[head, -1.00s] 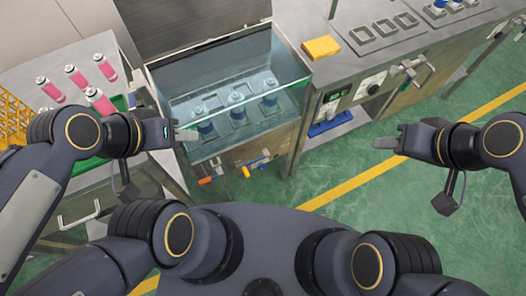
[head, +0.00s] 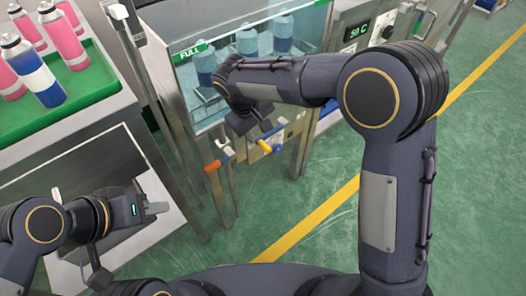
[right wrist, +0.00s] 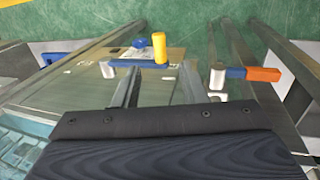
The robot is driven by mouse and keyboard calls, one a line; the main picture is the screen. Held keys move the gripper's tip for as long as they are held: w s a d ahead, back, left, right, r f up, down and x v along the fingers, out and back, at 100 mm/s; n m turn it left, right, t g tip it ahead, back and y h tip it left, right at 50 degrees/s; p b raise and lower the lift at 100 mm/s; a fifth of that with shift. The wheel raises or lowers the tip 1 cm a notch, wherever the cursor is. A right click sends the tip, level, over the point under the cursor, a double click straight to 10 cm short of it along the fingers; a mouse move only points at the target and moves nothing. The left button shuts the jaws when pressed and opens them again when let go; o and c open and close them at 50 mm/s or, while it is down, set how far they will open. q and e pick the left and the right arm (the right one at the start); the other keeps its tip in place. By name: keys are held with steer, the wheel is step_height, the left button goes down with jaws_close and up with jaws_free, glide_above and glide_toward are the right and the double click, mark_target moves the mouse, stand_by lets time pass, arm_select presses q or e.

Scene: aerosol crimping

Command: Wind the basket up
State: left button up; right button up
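The glass-fronted tank (head: 222,108) stands ahead, with several blue cans (head: 247,42) standing in its water. The basket under them is hard to make out. On the tank's front are a blue crank with a yellow grip (head: 264,146) and a blue lever with an orange grip (head: 214,166). Both show in the right wrist view, the yellow grip (right wrist: 160,48) centre and the orange grip (right wrist: 263,75) to its right. My right gripper (right wrist: 157,78) appears open and empty, its fingers pointing toward the yellow grip, apart from it. My left gripper (head: 155,205) is low at the left, touching nothing visible.
A green tray (head: 75,108) with pink cans (head: 66,42) and a blue-and-white can (head: 38,80) is on the bench at the left. A temperature display (head: 356,32) is right of the tank. The green floor is clear at the right.

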mark_target(264, 145)
steer(key=b+x, duration=0.2)
steer(key=x, duration=0.5)
steer(key=shift+d+f, duration=0.1)
steer(key=shift+f, duration=0.05)
jaws_close()
